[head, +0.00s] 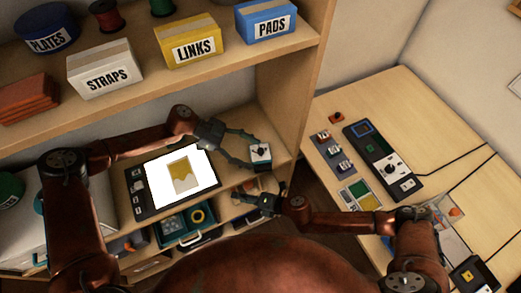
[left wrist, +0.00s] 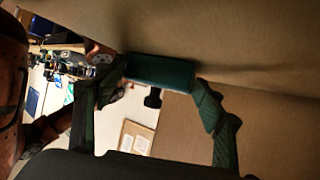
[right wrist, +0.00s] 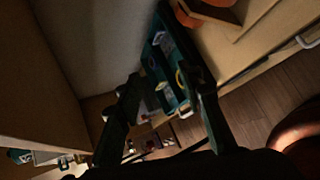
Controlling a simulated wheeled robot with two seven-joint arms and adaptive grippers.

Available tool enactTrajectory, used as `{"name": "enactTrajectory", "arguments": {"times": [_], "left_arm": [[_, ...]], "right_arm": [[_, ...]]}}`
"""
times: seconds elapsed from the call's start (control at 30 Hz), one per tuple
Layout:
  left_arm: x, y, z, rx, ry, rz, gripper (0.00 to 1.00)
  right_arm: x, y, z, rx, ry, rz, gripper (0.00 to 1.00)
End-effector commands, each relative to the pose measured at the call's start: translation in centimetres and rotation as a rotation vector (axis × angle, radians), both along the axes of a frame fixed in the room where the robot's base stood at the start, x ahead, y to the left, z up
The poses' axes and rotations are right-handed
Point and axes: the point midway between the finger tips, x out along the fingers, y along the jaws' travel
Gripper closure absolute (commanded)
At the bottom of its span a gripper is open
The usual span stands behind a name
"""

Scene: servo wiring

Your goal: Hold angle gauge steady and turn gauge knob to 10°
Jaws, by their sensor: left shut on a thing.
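The angle gauge (head: 260,151) is a small box with a white face and a black knob (head: 261,152), held at the right side of the shelf. In the left wrist view the gauge (left wrist: 160,71) shows a dark teal side, with the knob (left wrist: 152,98) sticking out below. My left gripper (head: 253,155) is shut on the gauge, one finger on each side. The gauge's scale is too small to read. My right gripper (head: 259,193) is open and empty just below the gauge, apart from it; its spread fingers (right wrist: 163,78) show in the right wrist view.
A dark tablet with a lit screen (head: 147,203) lies on the shelf left of the gauge. A teal tray (head: 183,237) sits below it. Labelled boxes stand on the upper shelf. A desk (head: 440,115) with a black device (head: 380,158) is at right.

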Motion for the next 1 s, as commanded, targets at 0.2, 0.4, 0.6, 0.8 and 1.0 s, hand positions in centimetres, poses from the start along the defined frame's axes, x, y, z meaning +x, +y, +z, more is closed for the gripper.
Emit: {"name": "enactTrajectory", "arguments": {"times": [0.2, 0.4, 0.6, 0.8, 1.0], "left_arm": [[-0.1, 0.0, -0.1, 0.001, 0.001, 0.0, 0.49], [-0.1, 0.0, -0.1, 0.001, 0.001, 0.0, 0.49], [-0.1, 0.0, -0.1, 0.001, 0.001, -0.001, 0.49], [-0.1, 0.0, -0.1, 0.001, 0.001, -0.001, 0.5], [-0.1, 0.0, -0.1, 0.001, 0.001, -0.001, 0.5]], "right_arm": [[2.0, -8.3, 5.4, -0.194, -0.289, 0.082, 0.65], [2.5, -14.6, 11.4, -0.381, -0.54, 0.162, 0.65], [2.1, -18.8, 17.4, -0.551, -0.751, 0.234, 0.65], [1.4, -17.1, 24.9, -0.58, -0.993, 0.328, 0.65], [1.3, -15.9, 26.7, -0.575, -1.065, 0.357, 0.65]]}}
